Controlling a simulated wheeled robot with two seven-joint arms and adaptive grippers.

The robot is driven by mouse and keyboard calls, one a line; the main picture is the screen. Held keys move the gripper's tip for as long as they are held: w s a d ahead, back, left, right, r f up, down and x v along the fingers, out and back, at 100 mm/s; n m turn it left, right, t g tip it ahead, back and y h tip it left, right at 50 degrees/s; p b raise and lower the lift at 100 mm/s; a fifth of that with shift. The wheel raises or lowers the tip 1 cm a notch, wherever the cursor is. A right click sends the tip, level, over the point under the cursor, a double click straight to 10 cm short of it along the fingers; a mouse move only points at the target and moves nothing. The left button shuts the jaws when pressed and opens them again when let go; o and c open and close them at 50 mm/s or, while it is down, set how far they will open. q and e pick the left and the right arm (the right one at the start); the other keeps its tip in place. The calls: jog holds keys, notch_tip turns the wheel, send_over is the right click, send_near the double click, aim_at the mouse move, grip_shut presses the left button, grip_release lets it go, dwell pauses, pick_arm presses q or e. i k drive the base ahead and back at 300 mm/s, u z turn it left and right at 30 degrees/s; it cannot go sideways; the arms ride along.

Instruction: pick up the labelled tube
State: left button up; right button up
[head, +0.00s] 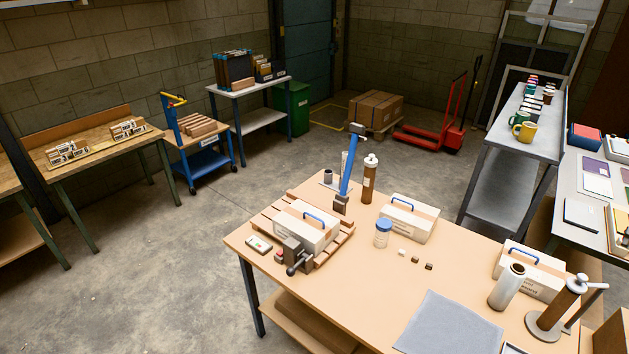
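No label can be read on any tube at this size, so I cannot tell which is the labelled one. A brown tube (369,184) with a pale cap stands upright at the back of the near table (340,300). A pale, wide tube (505,290) with a dark open top leans slightly at the right, in front of a white box with a blue handle (528,268). A brown cylinder with a metal lever (556,308) stands on a round base beside it. A clear jar with a blue lid (383,236) stands mid-table. Neither of my grippers is in view.
A blue-handled lever press (348,180) stands at the table's back. White boxes (408,217) (304,228) and a vise (297,256) stand nearby. A grey mat (448,326) lies at the front. Small blocks (415,259) lie mid-table. The table's front left is clear.

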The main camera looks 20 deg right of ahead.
aim_at(370, 173)
jog(key=u, duration=0.15)
jog(key=i, duration=1.1)
jog(key=z, duration=0.1)
